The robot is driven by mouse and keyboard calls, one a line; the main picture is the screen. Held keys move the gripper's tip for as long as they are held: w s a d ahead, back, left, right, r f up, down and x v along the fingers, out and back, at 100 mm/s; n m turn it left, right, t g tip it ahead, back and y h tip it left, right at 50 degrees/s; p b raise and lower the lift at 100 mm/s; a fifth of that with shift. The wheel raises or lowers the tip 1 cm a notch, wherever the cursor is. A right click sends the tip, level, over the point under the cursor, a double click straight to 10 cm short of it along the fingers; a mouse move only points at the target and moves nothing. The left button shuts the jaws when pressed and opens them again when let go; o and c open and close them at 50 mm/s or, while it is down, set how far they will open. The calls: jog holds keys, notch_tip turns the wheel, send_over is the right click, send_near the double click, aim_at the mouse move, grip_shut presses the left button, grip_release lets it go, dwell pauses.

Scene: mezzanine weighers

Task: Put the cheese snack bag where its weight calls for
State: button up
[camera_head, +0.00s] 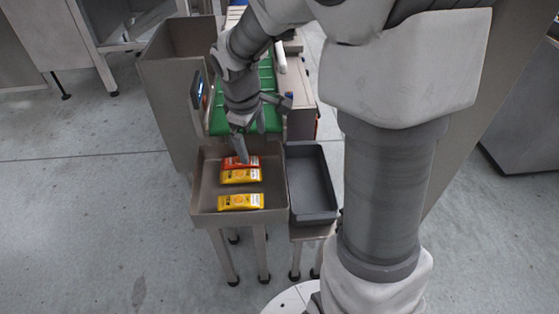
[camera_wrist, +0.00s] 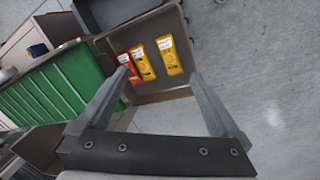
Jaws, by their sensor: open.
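Three snack bags lie flat in a grey-brown metal tray (camera_head: 240,217): a red one (camera_head: 232,164) at the back, a yellow one (camera_head: 240,176) close beside it, and another yellow one (camera_head: 241,201) nearer the front. The wrist view shows the red bag (camera_wrist: 125,64), the middle yellow bag (camera_wrist: 143,64) and the outer yellow bag (camera_wrist: 169,55). Their labels are too small to read, so I cannot tell which holds cheese snacks. My gripper (camera_wrist: 160,76) is open and empty. In the head view my gripper (camera_head: 252,143) hangs over the tray's back end, one finger overlapping the red bag.
An empty dark grey tray (camera_head: 311,183) stands right of the bag tray. A green conveyor belt (camera_head: 267,90) lies behind, with a small screen (camera_head: 198,89) on its left. A tall grey bin (camera_head: 173,95) stands left of the belt. Open floor lies in front.

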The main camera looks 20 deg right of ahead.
jog(key=s+a+r+m+t+y, duration=0.1)
jog(key=s+r+m+t, duration=0.1)
jog(key=s+r+m, duration=0.6)
jog(key=s+r+m+t, duration=0.15)
jog(key=s+r, duration=0.25)
jog(key=s, duration=0.8)
notch_tip(320, 180, up, 13)
jog(key=p, duration=1.2)
jog(key=shift+w+a+f, duration=0.2)
jog(key=shift+w, duration=0.05)
jog(key=shift+n, duration=0.25)
